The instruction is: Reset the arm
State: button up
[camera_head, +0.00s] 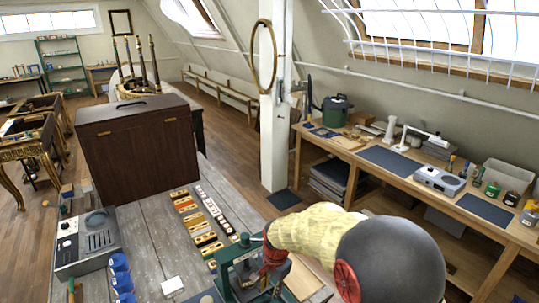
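My arm comes in from the lower right, with a dark rounded part and a pale yellow covered length. Its end, my gripper (273,268), points down at the bottom middle, over or beside a green metal device (237,254) on the grey plank table (150,237). The fingers are dark and overlap the device, so I cannot tell whether they are open or shut, or whether they touch anything.
A dark brown case (138,150) stands at the table's back. A white post (273,120) and a wooden workbench (390,170) stand right.

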jog(key=s+d+r+n+t+b, duration=0.1)
jog(key=s+d+r+b, duration=0.3)
jog(key=s, duration=0.5)
jog(key=s+d+r+n+t+b, duration=0.2)
jog(key=s+d+r+n+b, duration=0.2)
jog(key=s+d, duration=0.4)
jog(key=s+d+r+n+t+h+b, duration=0.1)
jog(key=s+d+r+b, duration=0.3)
jog(key=s, duration=0.6)
jog(key=shift+s+d+n+t+b, duration=0.15)
jog(key=shift+d+n+t+b, duration=0.15)
jog(key=shift+d+n, duration=0.85)
